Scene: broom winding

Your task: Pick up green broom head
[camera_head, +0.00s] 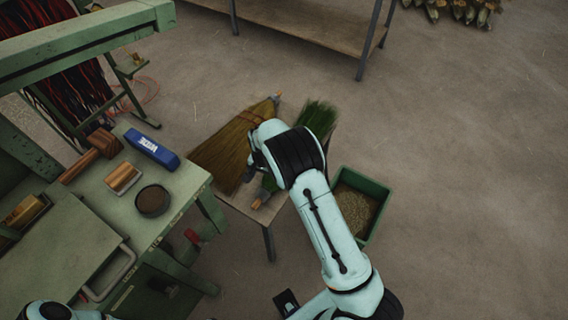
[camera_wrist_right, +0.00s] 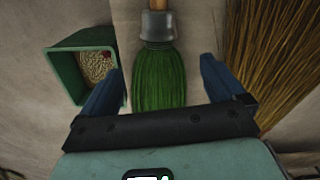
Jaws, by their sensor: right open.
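The green broom head (camera_wrist_right: 158,80) lies on a small wooden bench, with dark green bristles, a grey collar and a short wooden handle stub. In the head view its bristles (camera_head: 318,117) and orange-brown stub show on either side of my right arm, which hides its middle. My right gripper (camera_head: 257,167) is above it, open and empty. In the right wrist view the broom head appears between the two blue fingers, with a gap on each side. I cannot tell the height gap. My left gripper is out of view.
A brown broom head (camera_head: 228,150) lies on the bench (camera_head: 268,212) beside the green one. A green bin (camera_head: 378,206) of grain-like material stands close to the right. The green workbench (camera_head: 185,190) at left holds a blue box (camera_head: 152,149) and a mallet (camera_head: 100,146). Floor at right is clear.

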